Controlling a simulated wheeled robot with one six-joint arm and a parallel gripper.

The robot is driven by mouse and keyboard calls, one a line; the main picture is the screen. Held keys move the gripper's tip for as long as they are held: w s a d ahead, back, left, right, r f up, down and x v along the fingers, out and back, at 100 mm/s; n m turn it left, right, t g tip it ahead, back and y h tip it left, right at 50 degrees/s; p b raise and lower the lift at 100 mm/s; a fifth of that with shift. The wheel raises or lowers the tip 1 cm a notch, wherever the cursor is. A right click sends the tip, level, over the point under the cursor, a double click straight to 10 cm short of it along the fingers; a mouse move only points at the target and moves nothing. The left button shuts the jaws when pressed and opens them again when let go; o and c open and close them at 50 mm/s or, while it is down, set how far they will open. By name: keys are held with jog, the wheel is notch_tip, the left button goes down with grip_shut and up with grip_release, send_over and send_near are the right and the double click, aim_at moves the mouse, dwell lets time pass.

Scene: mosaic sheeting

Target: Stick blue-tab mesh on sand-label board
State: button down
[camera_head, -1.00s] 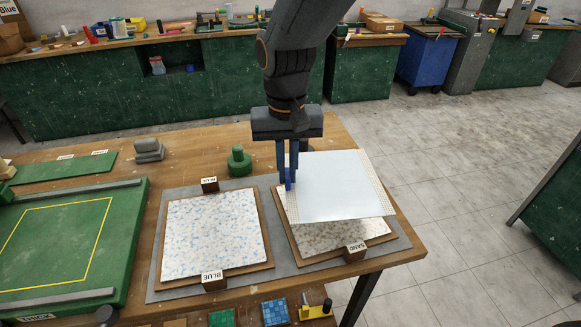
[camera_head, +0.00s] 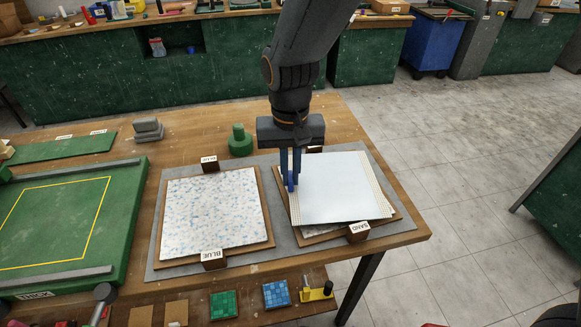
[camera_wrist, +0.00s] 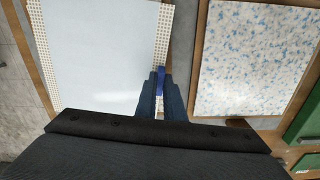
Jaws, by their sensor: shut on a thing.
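My gripper (camera_head: 291,181) is shut on the blue tab (camera_wrist: 160,82) at the left edge of a white-backed mesh sheet (camera_head: 343,188). The sheet is held nearly flat over the sand-label board (camera_head: 309,237), covering most of it. The head view cannot tell whether the sheet touches the board. The SAND label block (camera_head: 359,231) stands at the board's front edge. In the wrist view the sheet (camera_wrist: 100,50) fills the upper left, with dotted mesh strips along both sides.
The blue-label board (camera_head: 213,215), with white and blue speckles, lies just left on the same grey mat (camera_head: 157,262). A green knobbed tool (camera_head: 240,142) and grey block (camera_head: 148,130) stand behind. A green framed bed (camera_head: 60,222) fills the left. The table's right edge is close.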

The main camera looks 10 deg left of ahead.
jog(key=shift+f, duration=0.35)
jog(key=shift+f, duration=0.15)
dwell(0.4)
jog(key=c, duration=1.8)
grip_release()
jog(key=shift+r+b, duration=0.95)
jog(key=shift+r, duration=2.95)
